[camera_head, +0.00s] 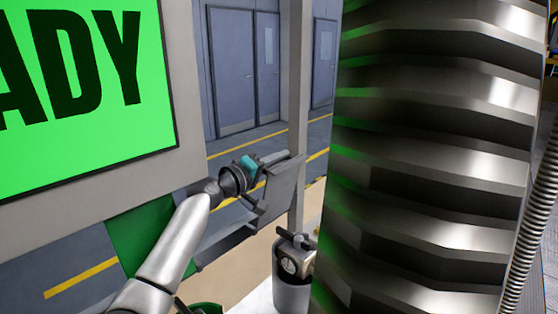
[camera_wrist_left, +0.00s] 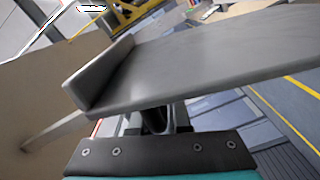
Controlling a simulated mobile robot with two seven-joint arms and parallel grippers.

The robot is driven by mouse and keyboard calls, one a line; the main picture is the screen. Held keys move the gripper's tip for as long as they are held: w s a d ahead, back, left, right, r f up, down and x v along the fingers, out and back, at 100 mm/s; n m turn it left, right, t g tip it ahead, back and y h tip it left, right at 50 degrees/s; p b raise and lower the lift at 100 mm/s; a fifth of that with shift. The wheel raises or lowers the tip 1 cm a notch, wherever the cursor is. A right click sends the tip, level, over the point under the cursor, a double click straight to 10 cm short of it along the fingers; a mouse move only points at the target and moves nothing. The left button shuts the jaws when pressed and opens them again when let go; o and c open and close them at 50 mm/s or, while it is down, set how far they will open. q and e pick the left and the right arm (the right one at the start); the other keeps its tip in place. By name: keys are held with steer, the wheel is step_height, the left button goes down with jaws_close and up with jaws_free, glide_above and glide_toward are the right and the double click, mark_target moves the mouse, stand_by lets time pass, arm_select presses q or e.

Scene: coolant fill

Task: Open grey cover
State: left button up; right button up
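The grey cover (camera_head: 282,190) is a flat plate standing tilted beside the grey post in the head view. In the left wrist view the cover (camera_wrist_left: 200,62) is a broad grey plate with a raised lip at its left end. My left gripper (camera_head: 262,180), with a teal band, is right at the cover's left side. In the left wrist view the fingers of my left gripper (camera_wrist_left: 158,120) reach in at the plate's near edge, and their tips are hidden by it. I cannot tell whether they hold it. My right gripper is not in view.
A green screen (camera_head: 80,85) fills the upper left on a grey panel. A grey cylinder with a fitting on top (camera_head: 292,285) stands below the cover. A large ribbed metal surface (camera_head: 430,150) blocks the right side, with a corrugated hose (camera_head: 530,220) beyond.

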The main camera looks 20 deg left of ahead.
arm_select(q)
steer(key=o, duration=0.4)
steer(key=shift+o, duration=0.2)
steer(key=shift+s, duration=0.1)
steer(key=b+v, duration=0.1)
steer(key=v, duration=1.1)
